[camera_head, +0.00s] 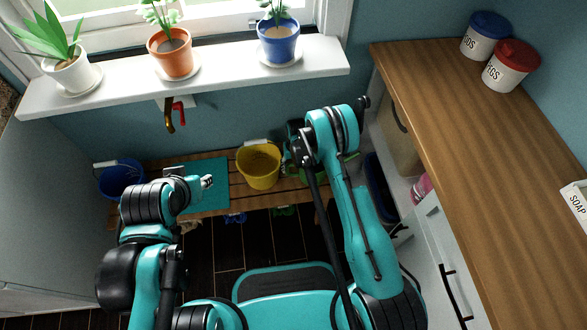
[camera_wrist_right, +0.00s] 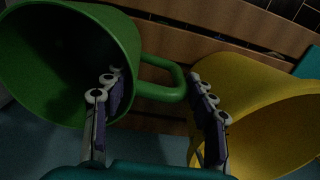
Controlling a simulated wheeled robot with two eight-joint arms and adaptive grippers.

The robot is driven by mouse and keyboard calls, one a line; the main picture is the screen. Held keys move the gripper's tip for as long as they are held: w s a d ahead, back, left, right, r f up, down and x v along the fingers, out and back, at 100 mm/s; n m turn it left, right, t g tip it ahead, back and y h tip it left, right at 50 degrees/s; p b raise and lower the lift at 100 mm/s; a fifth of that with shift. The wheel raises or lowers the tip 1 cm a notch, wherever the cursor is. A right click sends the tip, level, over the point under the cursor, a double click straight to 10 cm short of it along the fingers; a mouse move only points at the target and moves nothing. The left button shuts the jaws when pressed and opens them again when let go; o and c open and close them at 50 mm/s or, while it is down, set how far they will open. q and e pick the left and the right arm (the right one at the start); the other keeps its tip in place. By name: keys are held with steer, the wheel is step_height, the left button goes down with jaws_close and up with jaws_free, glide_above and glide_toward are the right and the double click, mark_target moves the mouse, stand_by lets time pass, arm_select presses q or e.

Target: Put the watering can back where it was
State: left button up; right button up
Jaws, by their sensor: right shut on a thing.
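The green watering can (camera_wrist_right: 125,35) fills the left of the right wrist view, its dark open mouth towards the camera.
A yellow bucket (camera_head: 258,168) stands on the bench just left of the can, close to my right gripper. A blue bucket (camera_head: 122,180) is at the bench's left end. The wooden counter (camera_head: 455,125) and cabinets bound the right side.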

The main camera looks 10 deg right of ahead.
steer(key=shift+f, duration=0.2)
steer(key=o, duration=1.5)
steer(key=shift+c, duration=0.2)
